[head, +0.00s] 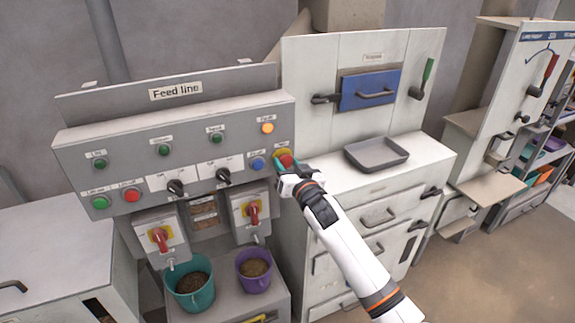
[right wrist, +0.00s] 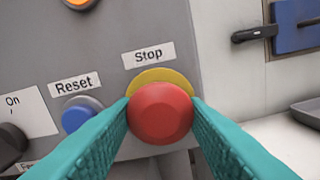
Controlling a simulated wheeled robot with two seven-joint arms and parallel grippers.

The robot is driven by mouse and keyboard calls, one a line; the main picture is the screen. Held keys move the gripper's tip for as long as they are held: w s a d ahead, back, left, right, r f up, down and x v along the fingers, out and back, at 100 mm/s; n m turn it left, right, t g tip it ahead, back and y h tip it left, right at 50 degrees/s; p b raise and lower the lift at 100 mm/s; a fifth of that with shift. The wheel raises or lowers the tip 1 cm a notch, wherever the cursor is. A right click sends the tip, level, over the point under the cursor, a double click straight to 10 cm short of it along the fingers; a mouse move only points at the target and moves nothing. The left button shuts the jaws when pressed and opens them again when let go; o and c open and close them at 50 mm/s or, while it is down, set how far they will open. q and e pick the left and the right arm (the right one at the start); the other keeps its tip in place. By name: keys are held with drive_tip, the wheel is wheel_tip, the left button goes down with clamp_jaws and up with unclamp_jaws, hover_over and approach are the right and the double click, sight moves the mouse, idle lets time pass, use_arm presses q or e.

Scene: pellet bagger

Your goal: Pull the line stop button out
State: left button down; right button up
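The red stop button (right wrist: 160,113) sits on a yellow round plate (right wrist: 158,77) under a label reading "Stop" in the right wrist view. In the head view the button (head: 286,160) is at the right end of the grey Feed line panel. My right gripper (head: 283,163) is at the button. Its teal fingers lie on the left and right sides of the red cap, with no gap visible between fingertips and cap. It looks shut on the button. How far the button stands out from the panel is hard to tell. My left gripper is not in view.
A blue Reset button (right wrist: 80,113) is just left of the stop button, and an orange lamp (head: 267,128) is above. Red rotary switches (head: 253,211) and teal (head: 192,262) and purple (head: 254,276) buckets are below. A white cabinet with a grey tray (head: 376,156) stands right.

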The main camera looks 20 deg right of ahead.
clamp_jaws()
drive_tip(key=shift+s+p, duration=0.4)
drive_tip(key=shift+s, duration=0.1)
drive_tip(key=shift+f, duration=0.1)
drive_tip(key=o, duration=0.6)
unclamp_jaws()
drive_tip(key=shift+s, duration=0.2)
